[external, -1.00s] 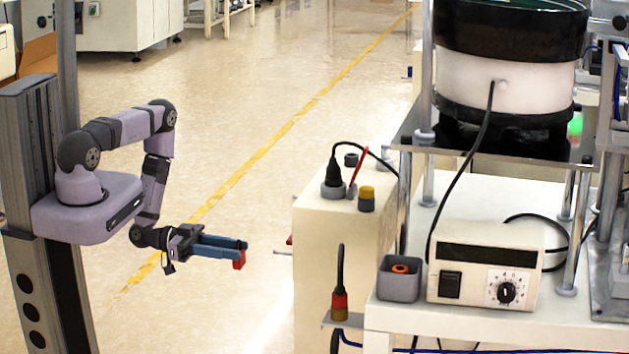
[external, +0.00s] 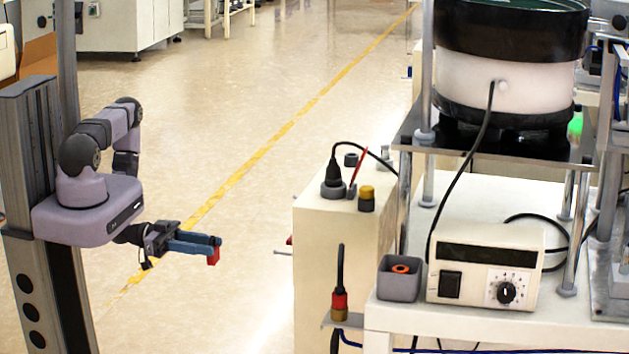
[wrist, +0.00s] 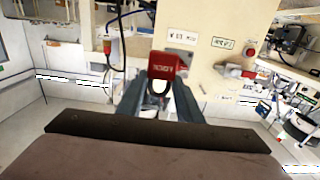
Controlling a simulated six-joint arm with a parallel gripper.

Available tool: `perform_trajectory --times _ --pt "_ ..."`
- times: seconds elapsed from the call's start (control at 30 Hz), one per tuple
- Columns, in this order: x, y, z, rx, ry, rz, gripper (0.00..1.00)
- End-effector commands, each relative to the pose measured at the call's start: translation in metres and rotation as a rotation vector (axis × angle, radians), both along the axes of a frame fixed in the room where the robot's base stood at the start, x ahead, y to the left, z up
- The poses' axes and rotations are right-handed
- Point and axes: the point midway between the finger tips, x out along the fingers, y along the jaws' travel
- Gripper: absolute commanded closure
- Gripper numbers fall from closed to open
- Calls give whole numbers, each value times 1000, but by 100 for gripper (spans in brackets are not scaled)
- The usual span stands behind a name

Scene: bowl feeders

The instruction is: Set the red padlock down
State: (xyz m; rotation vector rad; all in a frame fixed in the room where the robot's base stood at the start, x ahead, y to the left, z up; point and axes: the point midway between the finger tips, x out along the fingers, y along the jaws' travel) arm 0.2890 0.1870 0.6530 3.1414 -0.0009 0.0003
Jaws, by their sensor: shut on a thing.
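The red padlock (wrist: 168,66) is between the tips of my gripper (wrist: 160,92) in the wrist view, its body outward and its pale shackle toward the palm. In the external view the padlock (external: 213,256) is a small red block at the blue fingertips of my gripper (external: 212,246). The gripper is shut on it and holds it in the air over open floor, left of the beige cabinet and apart from it.
The beige cabinet (external: 335,245) has a connector and a yellow-topped knob on top, with a thin rod sticking out to its left. To its right stand a grey bin (external: 398,283) with an orange ring, a white control box (external: 487,272) and the bowl feeder (external: 505,75).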

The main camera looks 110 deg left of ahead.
Motion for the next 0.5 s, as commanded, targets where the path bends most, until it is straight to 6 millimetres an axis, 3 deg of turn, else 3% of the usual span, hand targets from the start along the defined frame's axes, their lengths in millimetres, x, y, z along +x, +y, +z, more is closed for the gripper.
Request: perform_trajectory --times 0.17,0.27,0.37,0.5 --pt "4 12 -1 4 1 -3 91" --pt "11 29 0 6 0 -4 91" --pt "23 59 5 11 -1 -1 91" --pt "53 110 26 13 -3 22 91"
